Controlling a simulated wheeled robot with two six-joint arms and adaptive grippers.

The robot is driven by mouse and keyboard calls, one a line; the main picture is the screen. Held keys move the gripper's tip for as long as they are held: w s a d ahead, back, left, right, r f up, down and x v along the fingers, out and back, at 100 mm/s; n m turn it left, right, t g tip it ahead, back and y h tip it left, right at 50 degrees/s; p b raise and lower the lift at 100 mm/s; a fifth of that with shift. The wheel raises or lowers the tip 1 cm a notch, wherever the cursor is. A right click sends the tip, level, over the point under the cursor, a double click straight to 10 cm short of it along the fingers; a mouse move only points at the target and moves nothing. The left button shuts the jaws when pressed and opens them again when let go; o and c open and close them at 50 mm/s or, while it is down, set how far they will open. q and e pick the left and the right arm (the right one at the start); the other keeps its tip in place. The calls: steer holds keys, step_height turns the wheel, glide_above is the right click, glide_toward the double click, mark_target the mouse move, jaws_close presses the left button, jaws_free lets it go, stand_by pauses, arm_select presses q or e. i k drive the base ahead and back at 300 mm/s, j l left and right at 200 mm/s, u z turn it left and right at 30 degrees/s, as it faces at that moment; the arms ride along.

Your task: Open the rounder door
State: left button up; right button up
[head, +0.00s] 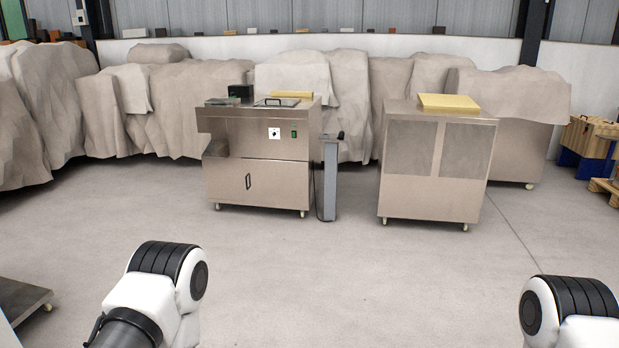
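A steel machine (259,150) on casters stands ahead, left of centre. Its lower front has a panel with a dark upright handle (248,181), which looks closed. Above are a white dial plate (274,134) and a green switch (293,134). On top is a flat lid with a black handle (282,101). A second steel cabinet (432,165) on casters, with two darker front panels, stands to its right. No label shows which one is the rounder. Only my arm links show at the bottom edge, well short of both machines; my grippers are out of view.
A grey post (330,178) with a cable stands between the machines. Covered shapes (165,105) line the back wall. A low steel platform (20,300) is at lower left. The floor ahead (330,270) is clear.

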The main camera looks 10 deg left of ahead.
mark_target(281, 183)
steer(key=i+j+u, duration=0.35)
steer(key=i, duration=0.85)
steer(key=i+j+u, duration=0.15)
steer(key=i+u, duration=0.25)
steer(key=i, duration=0.8)
steer(key=i+z, duration=0.1)
steer(key=i, duration=0.45)
steer(key=i+j+z, duration=0.1)
steer(key=i, duration=0.45)
steer(key=i+j, duration=0.1)
steer(key=i, duration=0.45)
steer(key=i+j+z, duration=0.15)
steer(key=i, duration=0.35)
steer(key=i+j+z, duration=0.3)
steer(key=i+z, duration=0.15)
steer(key=i, duration=0.15)
steer(key=i+j+z, duration=0.45)
steer(key=i, duration=0.1)
